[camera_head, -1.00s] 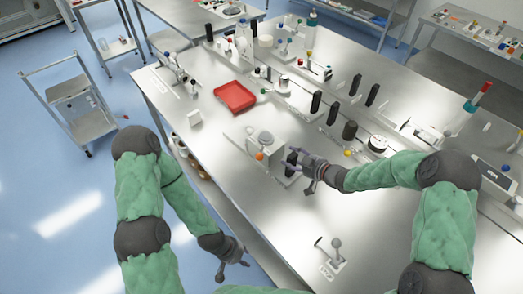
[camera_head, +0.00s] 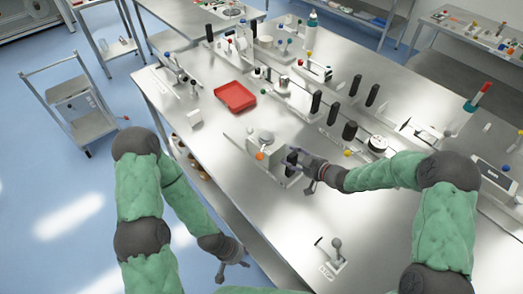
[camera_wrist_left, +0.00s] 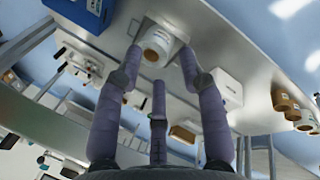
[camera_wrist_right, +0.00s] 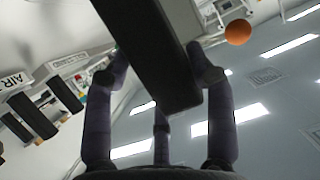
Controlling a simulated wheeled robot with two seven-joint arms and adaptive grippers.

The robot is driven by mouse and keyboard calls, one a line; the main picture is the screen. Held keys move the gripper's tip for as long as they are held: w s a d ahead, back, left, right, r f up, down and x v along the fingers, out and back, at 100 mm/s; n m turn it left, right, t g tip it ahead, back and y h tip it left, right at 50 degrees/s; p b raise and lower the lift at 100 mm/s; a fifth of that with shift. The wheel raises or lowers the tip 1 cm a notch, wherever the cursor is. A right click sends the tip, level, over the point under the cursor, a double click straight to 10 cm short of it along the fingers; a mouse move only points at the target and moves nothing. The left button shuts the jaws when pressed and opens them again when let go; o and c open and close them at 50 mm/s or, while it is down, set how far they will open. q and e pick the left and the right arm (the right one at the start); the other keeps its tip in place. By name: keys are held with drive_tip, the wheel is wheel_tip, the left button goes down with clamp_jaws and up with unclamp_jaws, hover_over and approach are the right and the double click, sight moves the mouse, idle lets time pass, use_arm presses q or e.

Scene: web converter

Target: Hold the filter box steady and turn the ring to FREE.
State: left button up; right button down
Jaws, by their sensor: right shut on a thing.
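A pale box with a round top (camera_head: 264,140), apparently the filter box, stands near the table's front edge. An orange ball (camera_head: 260,155) is on its front; it also shows in the right wrist view (camera_wrist_right: 238,32). My right gripper (camera_head: 291,158) is at the box's right side, shut on a black handle (camera_wrist_right: 150,45), which fills the space between its fingers in the right wrist view. Which part is the ring, and any FREE marking, I cannot tell. My left gripper (camera_head: 235,263) is open and empty, below and in front of the table edge; its spread fingers show in the left wrist view (camera_wrist_left: 160,68).
A red tray (camera_head: 235,97) lies behind and left of the box. A lever on a plate (camera_head: 333,255) stands at the front right. Several black handles and knobs stand behind the box. Bare tabletop lies right of the front edge.

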use_arm(q)
drive_tip(key=shift+c, duration=0.3)
drive_tip(key=shift+w, duration=0.1)
drive_tip(key=c, duration=0.5)
drive_tip(key=shift+w+f, duration=0.1)
drive_tip(key=shift+w, duration=0.2)
clamp_jaws()
drive_tip(key=w+a+r+m+g+y, duration=0.1)
drive_tip(key=w+a+g, duration=0.1)
drive_tip(key=w+a, duration=0.4)
drive_tip(key=w+a+r+m+g, duration=0.15)
drive_tip(key=w+a, duration=0.25)
drive_tip(key=w, duration=0.5)
drive_tip(key=w+a+r+m+t+y, duration=0.1)
drive_tip(key=w+a+r+m, duration=0.2)
drive_tip(key=w+r, duration=0.4)
drive_tip(key=w+a+r+m+t+y, duration=0.1)
drive_tip(key=w+a+r+m, duration=0.3)
drive_tip(key=r, duration=0.4)
drive_tip(key=w+d+r+m+t+h, duration=0.1)
drive_tip(key=w+d+r+m, duration=0.1)
drive_tip(key=d+r+m, duration=0.2)
drive_tip(key=w+d+r+m+h, duration=0.1)
drive_tip(key=d+r+m, duration=0.4)
drive_tip(key=d+r, duration=0.6)
drive_tip(key=w+d, duration=0.1)
drive_tip(key=d, duration=0.8)
drive_tip(key=shift+w+d+t+h, duration=0.2)
drive_tip(key=shift+d+t+h, duration=0.1)
drive_tip(key=shift+d+t, duration=0.05)
